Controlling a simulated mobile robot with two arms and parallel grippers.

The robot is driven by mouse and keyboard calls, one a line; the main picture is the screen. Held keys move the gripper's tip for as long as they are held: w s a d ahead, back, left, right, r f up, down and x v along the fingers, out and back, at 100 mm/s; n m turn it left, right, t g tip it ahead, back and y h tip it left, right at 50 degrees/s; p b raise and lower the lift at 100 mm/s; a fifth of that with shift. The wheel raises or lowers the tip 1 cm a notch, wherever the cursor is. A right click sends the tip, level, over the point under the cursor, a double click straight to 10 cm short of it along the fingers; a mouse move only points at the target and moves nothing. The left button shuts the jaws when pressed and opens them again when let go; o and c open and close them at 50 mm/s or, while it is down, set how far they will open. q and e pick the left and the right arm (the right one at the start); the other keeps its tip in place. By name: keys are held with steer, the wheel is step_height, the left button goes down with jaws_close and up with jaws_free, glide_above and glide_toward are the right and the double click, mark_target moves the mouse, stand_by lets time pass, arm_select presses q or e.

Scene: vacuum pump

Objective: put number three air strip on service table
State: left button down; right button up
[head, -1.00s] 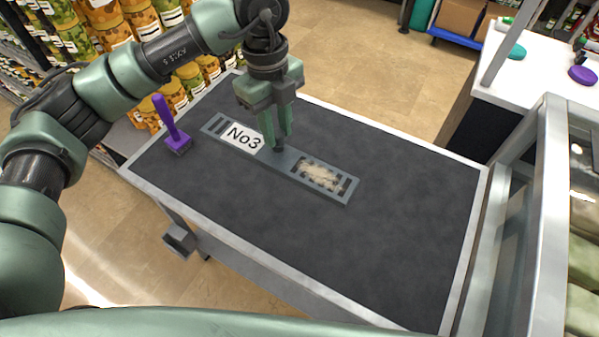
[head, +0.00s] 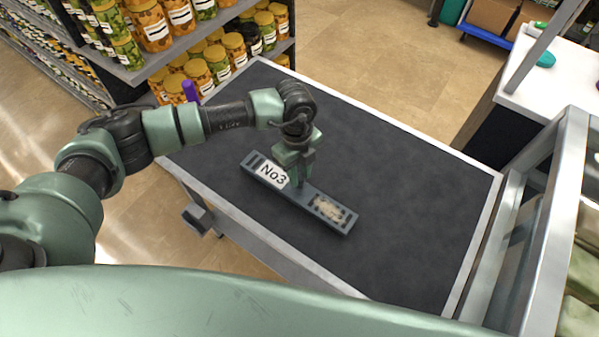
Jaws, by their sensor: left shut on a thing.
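The number three air strip (head: 318,203) is a long grey slotted bar with a white "No3" label and a pale fluffy patch towards its right end. It is over the dark top of the service table (head: 400,172), running from upper left to lower right; I cannot tell whether it touches the surface. My left gripper (head: 300,183) points down and is shut on the strip near its middle, just right of the label. The gripper and wrist hide a little of the strip. My right gripper is not in view.
A purple-handled tool (head: 190,91) shows partly behind my left arm at the table's left side. Shelves of jars (head: 215,62) stand beyond the far left edge. A metal frame (head: 555,220) stands along the right. The table's right half is clear.

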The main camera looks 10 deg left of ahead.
arm_select(q)
steer(key=shift+f, duration=0.6)
steer(key=c, duration=1.1)
jaws_free()
steer(key=shift+c, duration=0.2)
steer(key=shift+r, duration=0.15)
step_height(320, 180, up, 12)
steer(key=b, duration=0.3)
steer(key=shift+w+a, duration=0.35)
